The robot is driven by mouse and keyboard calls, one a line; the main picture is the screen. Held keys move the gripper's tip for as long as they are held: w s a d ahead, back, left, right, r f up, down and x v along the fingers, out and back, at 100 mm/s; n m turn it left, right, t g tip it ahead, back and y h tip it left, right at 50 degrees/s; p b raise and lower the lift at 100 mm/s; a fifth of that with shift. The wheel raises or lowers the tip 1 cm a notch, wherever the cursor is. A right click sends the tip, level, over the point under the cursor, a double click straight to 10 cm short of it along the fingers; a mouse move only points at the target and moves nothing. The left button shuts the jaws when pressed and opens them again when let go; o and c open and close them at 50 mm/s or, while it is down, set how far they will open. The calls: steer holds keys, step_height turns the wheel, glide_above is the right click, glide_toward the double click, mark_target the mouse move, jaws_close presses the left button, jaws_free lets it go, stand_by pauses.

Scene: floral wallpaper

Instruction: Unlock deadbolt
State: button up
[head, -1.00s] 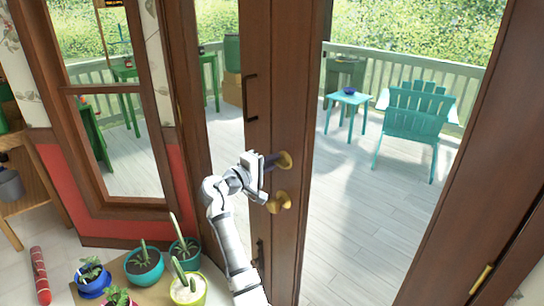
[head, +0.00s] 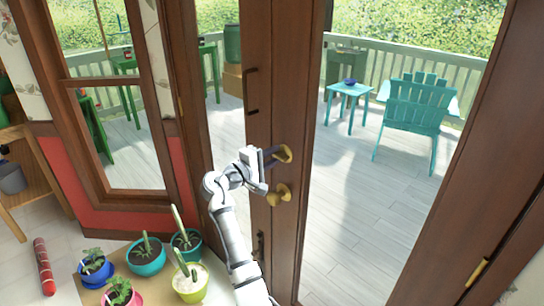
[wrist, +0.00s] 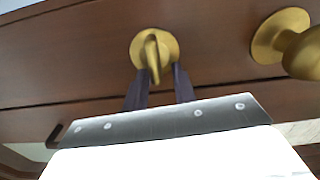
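The brass deadbolt (head: 286,154) is on the brown wooden door (head: 285,80), above a round brass knob (head: 280,194). In the wrist view the deadbolt (wrist: 154,50) shows a round plate with a thumb turn standing out from it. The thumb turn points roughly up and down in that picture. My gripper (head: 274,155) is at the deadbolt. In the wrist view my gripper (wrist: 161,75) has its two dark fingers apart, one on each side of the thumb turn. I see gaps beside the thumb turn; contact cannot be told. The knob (wrist: 290,43) is at the right there.
A dark pull handle (head: 250,92) is on the door left of the deadbolt. Several potted plants, such as a cactus in a yellow-green pot (head: 190,283), stand low beside my arm. Through the glass are a deck, a teal chair (head: 415,105) and a small table (head: 348,90).

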steer(key=shift+o, duration=0.4)
steer(key=b+v, duration=0.4)
steer(key=v, duration=0.9)
steer(key=shift+s+a, duration=0.25)
steer(key=shift+s, duration=0.05)
steer(key=shift+a+r, duration=0.1)
steer(key=shift+r, duration=0.05)
